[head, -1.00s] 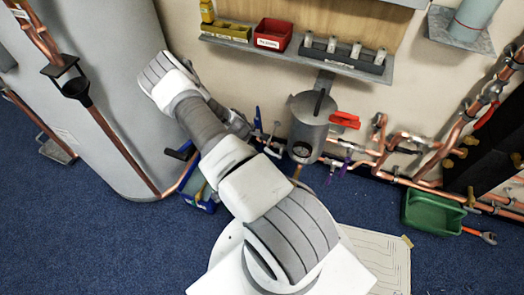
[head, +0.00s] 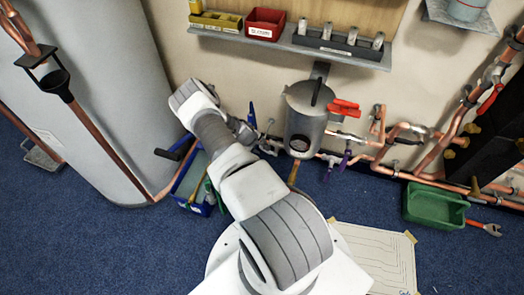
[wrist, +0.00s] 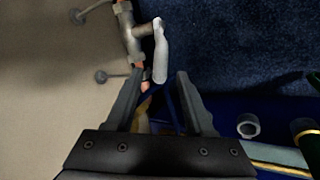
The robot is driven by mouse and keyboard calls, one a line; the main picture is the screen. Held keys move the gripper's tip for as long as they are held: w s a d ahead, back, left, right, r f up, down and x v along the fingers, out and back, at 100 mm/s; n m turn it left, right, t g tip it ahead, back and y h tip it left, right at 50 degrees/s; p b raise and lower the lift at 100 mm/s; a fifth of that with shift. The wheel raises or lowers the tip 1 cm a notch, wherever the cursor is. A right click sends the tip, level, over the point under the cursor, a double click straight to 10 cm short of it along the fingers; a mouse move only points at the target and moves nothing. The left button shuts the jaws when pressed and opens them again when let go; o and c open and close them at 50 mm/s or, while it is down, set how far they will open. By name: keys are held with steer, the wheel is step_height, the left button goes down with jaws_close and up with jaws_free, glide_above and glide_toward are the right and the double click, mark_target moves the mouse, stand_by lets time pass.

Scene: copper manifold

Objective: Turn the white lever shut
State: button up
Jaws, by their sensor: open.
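In the wrist view, the white lever (wrist: 160,55) hangs from a grey metal valve body on copper pipework. It points down the picture, and its rounded lower end lies just beyond and between the fingertips. My gripper (wrist: 158,76) is open, with one dark finger on each side of the lever's line. I see no clear contact with it. In the head view my arm reaches toward the wall left of the grey canister. There the arm hides most of my gripper, and I cannot make out the white lever clearly.
A blue crate (head: 177,186) with items inside stands on the floor below the gripper, beside a large grey cylinder (head: 100,110). A grey canister (head: 304,125) and red lever (head: 344,107) are to the right. A shelf (head: 290,43) is above. A green bin (head: 434,207) sits at right.

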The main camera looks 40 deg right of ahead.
mark_target(261, 147)
steer(key=shift+b+x, duration=0.45)
steer(key=shift+x, duration=1.2)
jaws_close()
